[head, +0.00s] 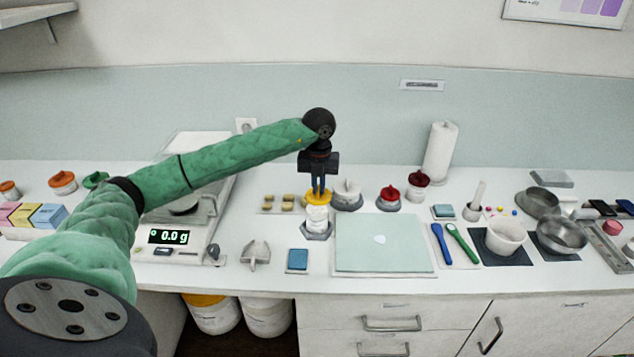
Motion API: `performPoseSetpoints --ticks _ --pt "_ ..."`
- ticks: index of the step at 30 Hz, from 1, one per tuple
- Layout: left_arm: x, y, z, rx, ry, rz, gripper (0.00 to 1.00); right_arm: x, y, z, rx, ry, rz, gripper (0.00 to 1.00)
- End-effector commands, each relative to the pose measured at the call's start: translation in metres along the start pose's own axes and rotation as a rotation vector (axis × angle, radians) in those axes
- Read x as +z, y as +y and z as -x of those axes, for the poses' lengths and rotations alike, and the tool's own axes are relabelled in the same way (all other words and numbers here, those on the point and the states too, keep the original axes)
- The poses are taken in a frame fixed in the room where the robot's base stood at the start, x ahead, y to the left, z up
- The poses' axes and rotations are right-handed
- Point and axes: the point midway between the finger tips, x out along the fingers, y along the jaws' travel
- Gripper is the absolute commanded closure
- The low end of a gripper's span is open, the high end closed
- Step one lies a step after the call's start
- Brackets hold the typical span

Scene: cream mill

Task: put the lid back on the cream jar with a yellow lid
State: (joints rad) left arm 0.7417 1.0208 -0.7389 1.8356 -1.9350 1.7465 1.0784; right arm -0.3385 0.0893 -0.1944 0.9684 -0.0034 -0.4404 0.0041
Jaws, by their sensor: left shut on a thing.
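My left gripper (319,190) points straight down and is shut on the yellow lid (319,198). The white cream jar (317,217) stands upright directly below the lid, in a grey holder (316,234) on the counter. The lid looks level and lines up with the jar's top. I cannot tell whether it rests fully on the rim or sits slightly above it. My right gripper is not in view.
A white-topped jar (347,190) stands close right of the lid, with red-lidded jars (389,194) beyond. A pale green mat (384,243) lies right of the holder. A scale (178,238) stands at left, and a blue pad (297,259) lies in front.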

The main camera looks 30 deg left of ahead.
Motion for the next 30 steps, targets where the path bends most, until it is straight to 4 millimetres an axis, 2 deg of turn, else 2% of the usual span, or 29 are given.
performPoseSetpoints --ticks 7,14,24,30 --pt "0.003 0.005 -0.001 0.000 -0.001 0.084 1.00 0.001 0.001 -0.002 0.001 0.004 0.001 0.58" --pt "0.002 0.005 -0.017 0.000 -0.001 0.082 1.00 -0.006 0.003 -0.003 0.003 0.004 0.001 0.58" --pt "0.002 0.005 -0.036 0.000 -0.001 0.081 1.00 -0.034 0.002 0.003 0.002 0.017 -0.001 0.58" --pt "0.003 0.005 -0.042 0.000 -0.001 0.080 1.00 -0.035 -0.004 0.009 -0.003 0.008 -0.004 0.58"
